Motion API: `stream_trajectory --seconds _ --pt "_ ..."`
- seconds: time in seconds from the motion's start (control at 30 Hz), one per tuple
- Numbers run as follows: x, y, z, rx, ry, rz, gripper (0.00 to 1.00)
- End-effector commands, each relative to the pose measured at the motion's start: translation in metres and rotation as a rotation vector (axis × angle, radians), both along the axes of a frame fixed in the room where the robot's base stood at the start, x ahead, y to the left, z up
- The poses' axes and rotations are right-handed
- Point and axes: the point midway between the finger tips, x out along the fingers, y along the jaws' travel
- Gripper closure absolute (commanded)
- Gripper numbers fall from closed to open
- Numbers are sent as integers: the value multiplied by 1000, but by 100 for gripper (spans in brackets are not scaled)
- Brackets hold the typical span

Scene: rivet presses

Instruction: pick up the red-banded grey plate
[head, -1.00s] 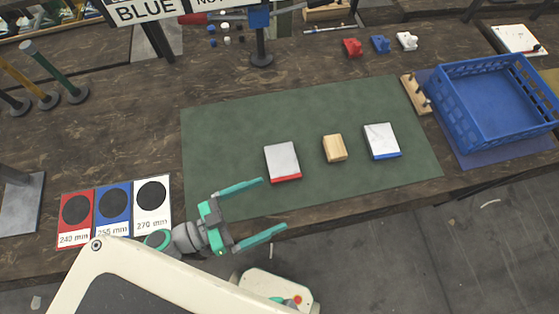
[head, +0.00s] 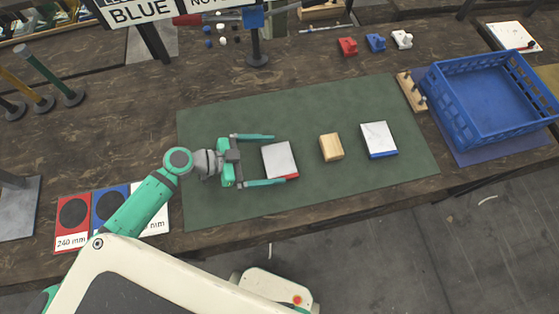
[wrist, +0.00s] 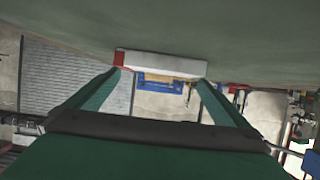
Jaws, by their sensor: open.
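The red-banded grey plate (head: 280,159) lies flat on the green mat (head: 225,205), its red band along the front edge. My gripper (head: 280,160) is open, with its two teal fingers pointing right toward the plate. In the head view the fingertips reach the plate's left part, one at its far side and one at its front side by the red band. In the wrist view the plate (wrist: 165,64) shows edge-on between and beyond the two fingers, with its red end at left. I cannot tell whether a finger touches it.
A wooden block (head: 331,147) and a blue-banded grey plate (head: 379,139) lie to the right on the mat. A blue crate (head: 445,105) stands further right, beside a pegged wooden strip (head: 411,92). Coloured cards (head: 72,232) lie at left. The mat's far part is clear.

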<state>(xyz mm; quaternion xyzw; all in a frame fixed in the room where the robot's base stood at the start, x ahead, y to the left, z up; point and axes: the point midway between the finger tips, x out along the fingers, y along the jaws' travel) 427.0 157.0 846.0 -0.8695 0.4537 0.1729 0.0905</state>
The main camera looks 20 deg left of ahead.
Motion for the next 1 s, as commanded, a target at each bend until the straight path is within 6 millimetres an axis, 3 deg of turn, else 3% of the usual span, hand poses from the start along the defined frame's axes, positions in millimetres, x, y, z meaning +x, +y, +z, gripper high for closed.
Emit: stream_trajectory --seconds 0.43,0.77,1.0 --pt "25 -40 -12 -1 0 -1 0" --pt "28 -45 -16 0 1 0 0" --pt "29 -45 -15 -1 -1 1 50"
